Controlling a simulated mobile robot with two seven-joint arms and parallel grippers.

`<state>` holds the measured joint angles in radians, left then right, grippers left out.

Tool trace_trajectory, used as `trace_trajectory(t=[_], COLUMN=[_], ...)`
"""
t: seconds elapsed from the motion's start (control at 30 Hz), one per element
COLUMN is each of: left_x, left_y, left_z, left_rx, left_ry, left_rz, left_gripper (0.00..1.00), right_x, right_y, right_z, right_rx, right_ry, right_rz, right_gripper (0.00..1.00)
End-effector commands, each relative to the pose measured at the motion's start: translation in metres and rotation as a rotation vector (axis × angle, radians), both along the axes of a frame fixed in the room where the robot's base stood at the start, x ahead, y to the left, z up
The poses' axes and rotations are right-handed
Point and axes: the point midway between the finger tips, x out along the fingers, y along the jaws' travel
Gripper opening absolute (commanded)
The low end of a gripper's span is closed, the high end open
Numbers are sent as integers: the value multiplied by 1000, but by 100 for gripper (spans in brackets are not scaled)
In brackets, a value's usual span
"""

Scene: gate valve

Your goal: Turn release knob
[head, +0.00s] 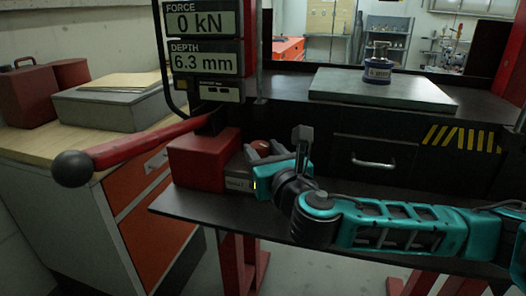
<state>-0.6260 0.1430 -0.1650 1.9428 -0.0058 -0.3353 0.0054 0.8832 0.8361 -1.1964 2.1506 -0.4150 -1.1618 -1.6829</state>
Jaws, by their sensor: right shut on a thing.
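A reddish-brown round knob (261,144), apparently the release knob, sits just right of a red block (205,160) on the black press bench. My right gripper (264,151) comes in from the right and its grey fingers are shut on the knob, one on each side. The fingers and the teal gripper body hide part of the knob and its mounting. A small grey label plate (237,184) is below the knob, too small to read surely. My left gripper is not in view.
A red lever with a black ball end (73,168) sticks out to the left. A display (203,40) reads 0 kN and 6.3 mm. A blue and metal cylinder (378,68) stands on a grey plate (430,95). A drawer with a handle (373,162) is behind my right arm.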

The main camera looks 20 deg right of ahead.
Motion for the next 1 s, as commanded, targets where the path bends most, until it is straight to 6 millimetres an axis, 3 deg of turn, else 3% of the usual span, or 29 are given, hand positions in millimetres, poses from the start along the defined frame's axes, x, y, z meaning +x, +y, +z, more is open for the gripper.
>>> trace_trajectory(t=[0.6,1.0], left_x=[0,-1], left_y=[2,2], left_z=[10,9], left_rx=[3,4], left_ry=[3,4], left_rz=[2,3], left_gripper=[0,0], right_x=[2,3], right_y=[-11,-11], right_z=[-1,-1], right_rx=[-2,0], right_ry=[3,2], right_rz=[376,475], right_gripper=[14,14])
